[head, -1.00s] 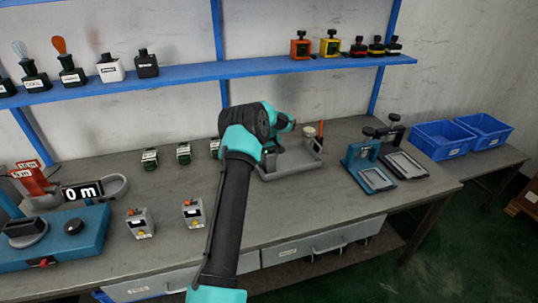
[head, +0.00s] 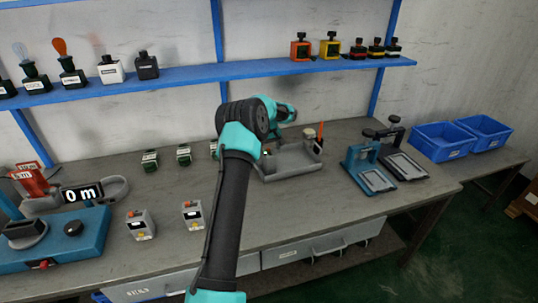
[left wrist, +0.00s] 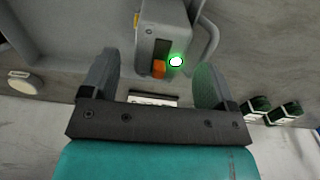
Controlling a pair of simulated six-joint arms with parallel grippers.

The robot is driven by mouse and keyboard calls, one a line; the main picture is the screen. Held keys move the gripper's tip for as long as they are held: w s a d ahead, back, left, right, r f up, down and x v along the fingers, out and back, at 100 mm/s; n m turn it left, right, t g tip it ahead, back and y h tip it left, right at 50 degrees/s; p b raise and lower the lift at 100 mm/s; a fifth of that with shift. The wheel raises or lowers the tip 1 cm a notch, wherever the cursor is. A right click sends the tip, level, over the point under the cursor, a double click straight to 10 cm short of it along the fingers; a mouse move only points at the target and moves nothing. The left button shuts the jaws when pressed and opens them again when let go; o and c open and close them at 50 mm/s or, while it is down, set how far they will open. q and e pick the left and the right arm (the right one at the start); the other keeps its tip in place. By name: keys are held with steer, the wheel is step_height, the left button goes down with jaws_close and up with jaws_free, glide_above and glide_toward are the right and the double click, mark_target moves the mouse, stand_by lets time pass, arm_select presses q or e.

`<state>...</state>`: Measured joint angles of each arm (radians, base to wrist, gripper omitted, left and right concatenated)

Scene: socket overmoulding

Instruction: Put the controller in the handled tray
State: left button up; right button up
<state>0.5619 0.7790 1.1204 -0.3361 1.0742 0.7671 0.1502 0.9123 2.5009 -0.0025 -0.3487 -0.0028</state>
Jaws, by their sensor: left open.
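A grey controller (left wrist: 163,35) with an orange switch and a lit green lamp shows in the left wrist view, just beyond my fingertips. It appears to be in the handled tray, by a grey handle-like loop (left wrist: 209,35); exact contact with the floor is unclear. The grey tray (head: 292,172) lies on the bench, right of centre in the head view, partly hidden by my arm. My left gripper (left wrist: 156,64) is open, its fingers apart with nothing clamped. In the head view its fingertips are hidden behind my wrist, over the tray's left part. My right gripper is out of view.
Two similar grey controllers (head: 140,225) (head: 193,216) stand at the bench front. Several small green-topped blocks (head: 183,153) stand behind. A blue press (head: 365,168) stands right of the tray, with blue bins (head: 442,140) beyond. The blue shelf (head: 200,73) spans the wall above.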

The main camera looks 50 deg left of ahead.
arm_select(q)
step_height(320, 180, up, 7)
steer(key=shift+r, duration=0.2)
steer(key=shift+s, duration=0.1)
stand_by(0.6)
